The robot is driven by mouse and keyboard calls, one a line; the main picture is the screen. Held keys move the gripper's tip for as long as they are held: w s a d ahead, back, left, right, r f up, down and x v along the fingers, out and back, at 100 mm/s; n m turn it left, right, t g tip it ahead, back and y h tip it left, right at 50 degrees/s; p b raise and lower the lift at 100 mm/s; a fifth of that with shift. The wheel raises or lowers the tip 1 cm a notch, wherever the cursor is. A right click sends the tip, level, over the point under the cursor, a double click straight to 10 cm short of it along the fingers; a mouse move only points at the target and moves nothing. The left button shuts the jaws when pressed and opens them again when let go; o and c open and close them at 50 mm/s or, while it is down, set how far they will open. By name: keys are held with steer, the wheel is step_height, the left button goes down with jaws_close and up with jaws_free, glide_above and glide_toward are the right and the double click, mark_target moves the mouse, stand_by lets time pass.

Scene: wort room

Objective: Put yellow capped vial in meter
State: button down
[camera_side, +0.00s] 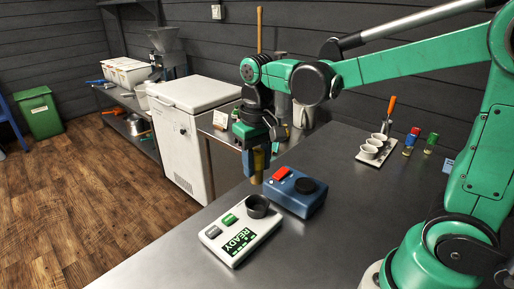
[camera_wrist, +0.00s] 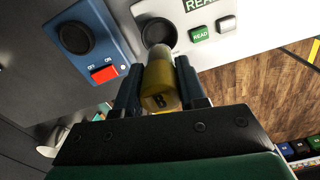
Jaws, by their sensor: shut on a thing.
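My gripper (camera_side: 258,170) is shut on the yellow capped vial (camera_side: 259,160) and holds it upright above the counter, behind the meter in the side view. In the wrist view the vial's yellow cap (camera_wrist: 160,88), marked "B", sits between the two fingers of my gripper (camera_wrist: 158,85). The meter (camera_side: 236,246) is a white box with a green READY display and a dark round socket (camera_side: 257,206). In the wrist view the meter (camera_wrist: 208,52) and its socket (camera_wrist: 157,32) lie just beyond the vial.
A blue device (camera_side: 300,202) with a red switch and black round top stands close beside the meter. The counter (camera_side: 345,240) right of the devices is clear.

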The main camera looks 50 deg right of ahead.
steer(key=shift+f, duration=3.45)
steer(key=shift+f, duration=0.25)
steer(key=c, duration=0.5)
jaws_free()
steer(key=shift+f, duration=0.1)
